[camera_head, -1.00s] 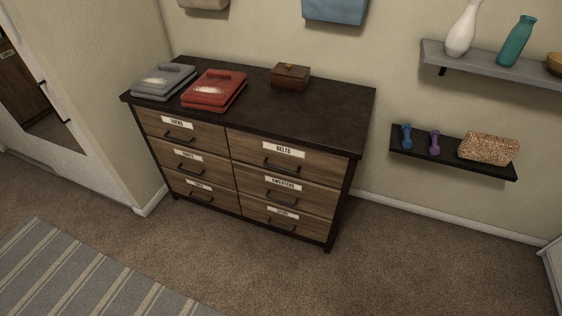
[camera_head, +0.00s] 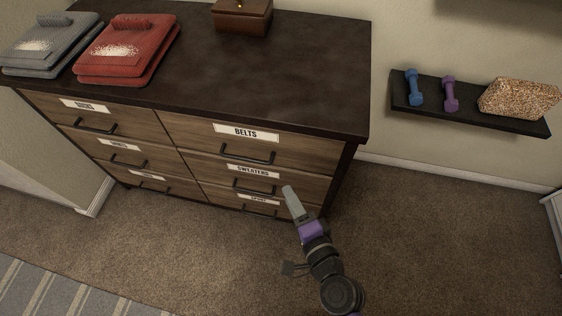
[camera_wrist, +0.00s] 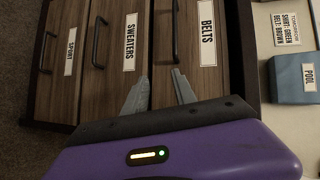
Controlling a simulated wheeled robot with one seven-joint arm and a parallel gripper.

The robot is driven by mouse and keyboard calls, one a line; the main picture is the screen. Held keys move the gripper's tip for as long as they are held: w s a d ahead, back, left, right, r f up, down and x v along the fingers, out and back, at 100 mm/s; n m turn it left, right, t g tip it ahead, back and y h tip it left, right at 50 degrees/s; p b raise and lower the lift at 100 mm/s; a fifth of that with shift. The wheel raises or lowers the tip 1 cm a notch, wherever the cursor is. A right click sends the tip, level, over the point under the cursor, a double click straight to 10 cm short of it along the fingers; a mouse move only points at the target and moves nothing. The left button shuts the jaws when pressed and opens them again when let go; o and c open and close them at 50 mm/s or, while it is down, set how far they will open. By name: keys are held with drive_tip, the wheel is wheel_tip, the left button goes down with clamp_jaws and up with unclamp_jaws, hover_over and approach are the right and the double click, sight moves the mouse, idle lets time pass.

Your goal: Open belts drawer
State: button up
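The belts drawer (camera_head: 305,152) is the top right drawer of a dark-topped wooden dresser, with a white BELTS label and a dark bar handle (camera_head: 247,154). It is closed. In the wrist view the belts drawer (camera_wrist: 212,75) appears turned sideways, its handle (camera_wrist: 176,30) beyond my fingertips. My gripper (camera_head: 290,192) is in front of the right column of drawers, lower in the picture than the belts handle. In the wrist view my gripper (camera_wrist: 160,88) has its two fingers apart with nothing between them.
The sweaters drawer (camera_head: 205,165) and sport drawer below are closed. Folded grey (camera_head: 45,45) and red clothes (camera_head: 125,50) and a wooden box (camera_head: 242,17) lie on top. A wall shelf (camera_head: 475,117) with dumbbells is at right. The carpet (camera_head: 430,220) beside the dresser is clear.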

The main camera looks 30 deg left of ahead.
sight(244, 158)
drive_tip(key=shift+w+a+r+m+g+y+b, duration=0.1)
drive_tip(key=shift+w+a+g+y+b, duration=0.5)
drive_tip(key=shift+a, duration=2.1)
drive_tip(key=shift+w+a+r+m+y+b, duration=0.2)
drive_tip(key=shift+w+a, duration=0.9)
drive_tip(key=shift+a, duration=1.55)
drive_tip(key=shift+w+a+r+g+y+b, duration=0.1)
drive_tip(key=shift+w+a+g+y+b, duration=0.55)
drive_tip(key=shift+a, duration=2.05)
drive_tip(key=shift+w+t+h, duration=0.2)
drive_tip(key=shift+t+h, duration=0.05)
drive_tip(key=shift+t, duration=0.1)
clamp_jaws()
drive_tip(key=shift+f, duration=0.1)
